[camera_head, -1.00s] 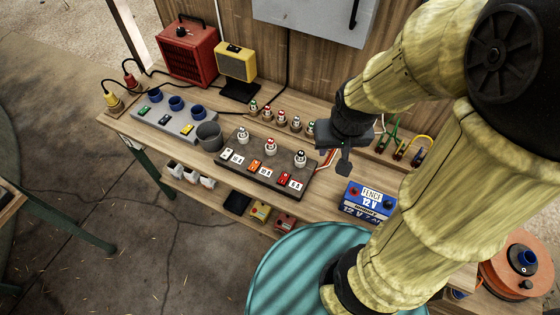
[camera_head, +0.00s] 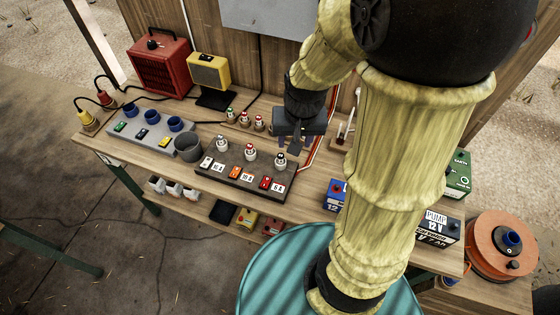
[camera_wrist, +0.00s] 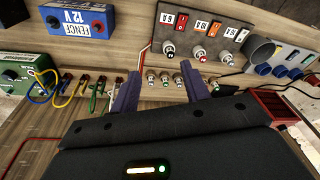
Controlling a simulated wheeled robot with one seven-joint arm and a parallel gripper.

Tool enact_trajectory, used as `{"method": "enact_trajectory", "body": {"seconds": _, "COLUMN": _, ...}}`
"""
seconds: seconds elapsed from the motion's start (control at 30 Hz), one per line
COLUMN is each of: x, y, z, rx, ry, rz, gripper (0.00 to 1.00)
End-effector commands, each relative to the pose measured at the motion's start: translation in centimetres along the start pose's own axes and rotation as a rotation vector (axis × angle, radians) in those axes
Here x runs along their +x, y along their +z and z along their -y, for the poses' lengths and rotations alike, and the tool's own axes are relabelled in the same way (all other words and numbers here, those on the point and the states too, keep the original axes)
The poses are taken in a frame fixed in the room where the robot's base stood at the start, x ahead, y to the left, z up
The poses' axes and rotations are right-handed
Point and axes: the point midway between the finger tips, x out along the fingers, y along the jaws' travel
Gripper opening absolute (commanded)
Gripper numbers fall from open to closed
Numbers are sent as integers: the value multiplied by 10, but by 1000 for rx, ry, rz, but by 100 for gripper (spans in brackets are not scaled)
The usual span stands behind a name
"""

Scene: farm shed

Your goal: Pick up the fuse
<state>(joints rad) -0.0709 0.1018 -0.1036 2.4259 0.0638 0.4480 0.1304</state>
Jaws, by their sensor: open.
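Several white bottle-shaped fuses with coloured ends stand in a row (camera_head: 244,118) at the back of the bench. In the wrist view some back-row fuses (camera_wrist: 164,79) show between my fingers. Three more fuses (camera_head: 250,153) stand on a dark fuse board (camera_head: 217,174) with labels 16 A, 10 A and 6 A; the board also shows in the wrist view (camera_wrist: 185,17). My gripper (camera_head: 296,147) points down, open and empty, at the right end of the back row. It hides that end in the head view. I cannot tell its height above the fuses.
A grey cup (camera_head: 188,149) and a grey socket box (camera_head: 150,139) stand left of the board. A red heater (camera_head: 162,66) and yellow lamp (camera_head: 209,72) stand behind. A blue battery (camera_head: 335,194) is to the right. Coloured plug leads (camera_wrist: 60,88) lie near my gripper.

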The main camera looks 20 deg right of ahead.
Motion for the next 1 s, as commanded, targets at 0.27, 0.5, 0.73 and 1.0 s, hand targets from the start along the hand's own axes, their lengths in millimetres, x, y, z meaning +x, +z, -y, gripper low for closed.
{"method": "enact_trajectory", "body": {"seconds": 0.27, "x": 55, "y": -73, "z": 15, "rx": 488, "ry": 67, "rz": 122, "gripper": 46}}
{"method": "enact_trajectory", "body": {"seconds": 0.5, "x": 64, "y": -94, "z": 20, "rx": 639, "ry": 99, "rz": 141, "gripper": 46}}
{"method": "enact_trajectory", "body": {"seconds": 0.73, "x": 63, "y": -93, "z": 20, "rx": 637, "ry": 98, "rz": 141, "gripper": 46}}
{"method": "enact_trajectory", "body": {"seconds": 1.0, "x": 90, "y": -88, "z": 18, "rx": 637, "ry": 102, "rz": 145, "gripper": 46}}
